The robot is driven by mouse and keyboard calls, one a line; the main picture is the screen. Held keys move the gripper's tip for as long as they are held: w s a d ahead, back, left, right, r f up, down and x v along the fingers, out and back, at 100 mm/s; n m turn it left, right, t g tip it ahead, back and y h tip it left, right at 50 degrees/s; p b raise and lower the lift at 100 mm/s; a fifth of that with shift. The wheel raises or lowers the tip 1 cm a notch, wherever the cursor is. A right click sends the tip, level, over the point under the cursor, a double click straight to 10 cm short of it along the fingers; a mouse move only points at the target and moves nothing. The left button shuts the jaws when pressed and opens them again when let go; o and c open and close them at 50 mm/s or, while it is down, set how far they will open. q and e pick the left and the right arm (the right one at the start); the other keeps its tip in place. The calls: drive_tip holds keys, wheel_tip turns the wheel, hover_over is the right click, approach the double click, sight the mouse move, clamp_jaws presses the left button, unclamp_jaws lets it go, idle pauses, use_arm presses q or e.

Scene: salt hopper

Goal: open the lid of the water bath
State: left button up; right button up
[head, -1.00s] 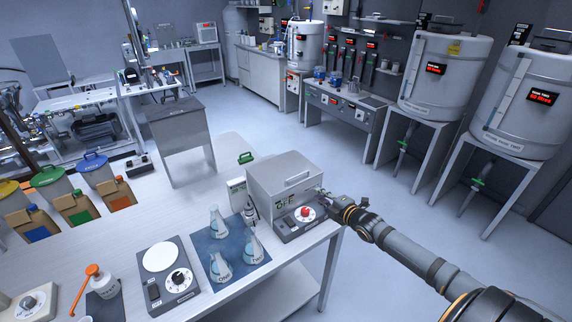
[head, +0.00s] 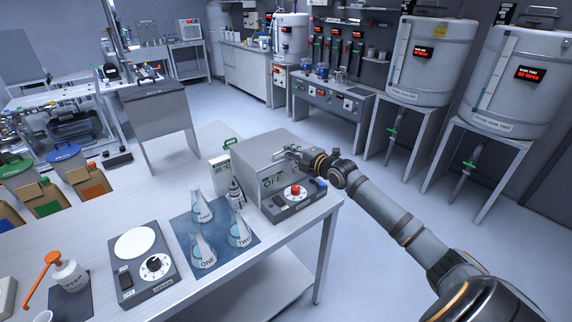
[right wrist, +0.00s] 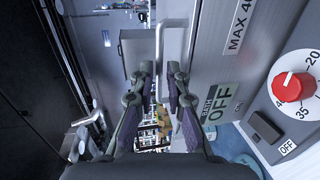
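The water bath (head: 250,160) is a grey metal box at the right end of the white bench, with an OFF label on its front. Its lid looks shut in the head view. My right gripper (head: 287,154) is at the upper right of the bath, in front of the lid handle. In the right wrist view the lid handle (right wrist: 160,40) is a pale bar. My right gripper (right wrist: 160,75) is open there, with the bar between its fingertips; whether they touch it I cannot tell. My left gripper is not in view.
The bath's control unit with a red knob (head: 296,190) sits at its front. Flasks stand on a blue mat (head: 181,222) left of it, near a small white-labelled bottle (head: 236,192). A hotplate (head: 151,284) stands further left. Floor right of the bench is clear.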

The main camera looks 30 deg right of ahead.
drive_tip(key=b+x, duration=0.1)
drive_tip(key=x, duration=0.2)
drive_tip(key=shift+w+a, duration=0.1)
drive_tip(key=shift+w, duration=0.05)
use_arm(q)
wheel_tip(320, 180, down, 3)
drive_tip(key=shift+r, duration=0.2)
use_arm(e)
clamp_jaws()
